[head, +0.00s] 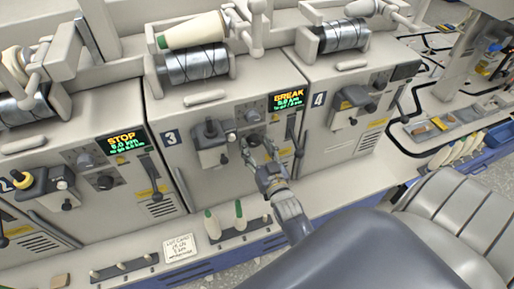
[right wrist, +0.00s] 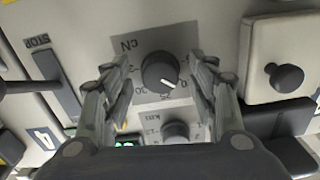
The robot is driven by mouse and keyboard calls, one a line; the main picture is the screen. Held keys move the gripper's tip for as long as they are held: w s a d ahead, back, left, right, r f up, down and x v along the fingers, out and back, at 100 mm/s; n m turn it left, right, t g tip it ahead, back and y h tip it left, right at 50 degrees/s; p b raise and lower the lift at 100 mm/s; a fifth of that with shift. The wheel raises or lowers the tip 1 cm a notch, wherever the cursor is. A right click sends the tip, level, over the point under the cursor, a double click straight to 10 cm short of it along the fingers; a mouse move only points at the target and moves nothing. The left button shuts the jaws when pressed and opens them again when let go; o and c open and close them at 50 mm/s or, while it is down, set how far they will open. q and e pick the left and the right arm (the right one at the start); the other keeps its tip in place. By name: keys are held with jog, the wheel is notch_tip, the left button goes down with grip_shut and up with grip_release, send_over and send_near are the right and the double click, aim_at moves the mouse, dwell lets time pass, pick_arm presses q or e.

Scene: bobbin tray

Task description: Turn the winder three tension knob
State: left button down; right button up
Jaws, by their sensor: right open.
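The winder three tension knob (right wrist: 160,72) is round and dark grey with a white pointer line. It sits on a grey plate marked cN, and the pointer aims to the lower right in the right wrist view. In the head view, the knob (head: 254,140) is partly hidden by my right gripper (head: 261,152). My right gripper (right wrist: 160,85) is open, with one finger on each side of the knob. Gaps show between the fingers and the knob, so it is not gripped. My left gripper is not in view.
A second, smaller knob (right wrist: 175,130) sits close to the tension knob. Winder three's screen (head: 288,99) reads BREAK, and a black lever (head: 292,130) hangs below it. A grey box with a dark knob (head: 210,130) juts out on the left. Green-tipped cones (head: 240,214) stand below on the ledge.

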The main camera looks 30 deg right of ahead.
jog(key=c, duration=1.1)
jog(key=shift+o, duration=0.2)
jog(key=shift+n+p, duration=0.4)
jog(key=shift+n, duration=0.6)
jog(key=n, duration=0.2)
jog(key=shift+n+p, duration=0.3)
jog(key=shift+p, duration=0.05)
jog(key=n, duration=0.5)
